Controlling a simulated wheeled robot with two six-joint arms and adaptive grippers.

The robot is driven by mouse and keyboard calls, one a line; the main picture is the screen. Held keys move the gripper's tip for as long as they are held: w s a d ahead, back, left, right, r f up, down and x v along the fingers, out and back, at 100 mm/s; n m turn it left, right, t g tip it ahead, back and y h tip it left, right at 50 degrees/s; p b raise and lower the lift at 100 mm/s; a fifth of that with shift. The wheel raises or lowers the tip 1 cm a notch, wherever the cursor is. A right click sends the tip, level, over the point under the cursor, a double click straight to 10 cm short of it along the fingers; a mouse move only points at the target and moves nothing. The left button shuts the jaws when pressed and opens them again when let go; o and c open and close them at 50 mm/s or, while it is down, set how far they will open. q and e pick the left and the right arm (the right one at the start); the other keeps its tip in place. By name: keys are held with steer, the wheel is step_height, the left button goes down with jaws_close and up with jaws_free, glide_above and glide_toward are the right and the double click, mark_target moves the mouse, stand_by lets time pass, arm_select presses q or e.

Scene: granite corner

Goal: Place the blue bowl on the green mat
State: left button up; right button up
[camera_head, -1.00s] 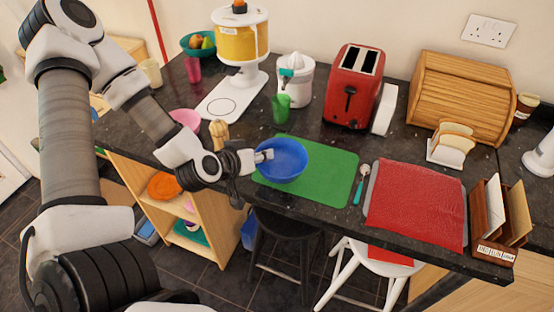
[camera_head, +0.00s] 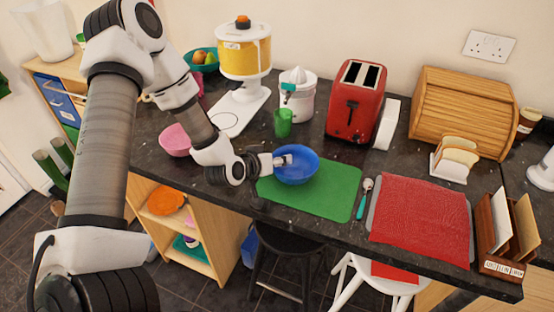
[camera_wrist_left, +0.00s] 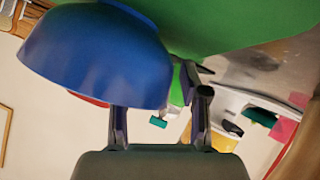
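The blue bowl (camera_head: 300,169) is upright over the left part of the green mat (camera_head: 328,196) in the head view. The narrow gap between bowl and mat, if any, cannot be judged. My left gripper (camera_head: 284,161) is at the bowl's left rim and appears shut on its wall. In the left wrist view the blue bowl (camera_wrist_left: 95,55) fills the upper left, with the green mat (camera_wrist_left: 235,18) behind it. The bowl hides one fingertip of my left gripper (camera_wrist_left: 165,95); the other finger is beside its wall. My right gripper is out of view.
A green cup (camera_head: 283,122), juicer (camera_head: 297,92) and red toaster (camera_head: 356,102) stand behind the mat. A pink bowl (camera_head: 175,139) is left, beyond my arm. A spoon (camera_head: 363,198) and red cloth (camera_head: 420,220) lie right. The mat's right part is clear.

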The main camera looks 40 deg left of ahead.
arm_select(q)
steer(key=p+v, duration=0.3)
steer(key=v, duration=0.6)
steer(key=shift+w+r, duration=0.1)
steer(key=shift+r, duration=0.15)
steer(key=p+v, duration=0.3)
steer(key=p, duration=0.1)
steer(key=shift+f, duration=0.2)
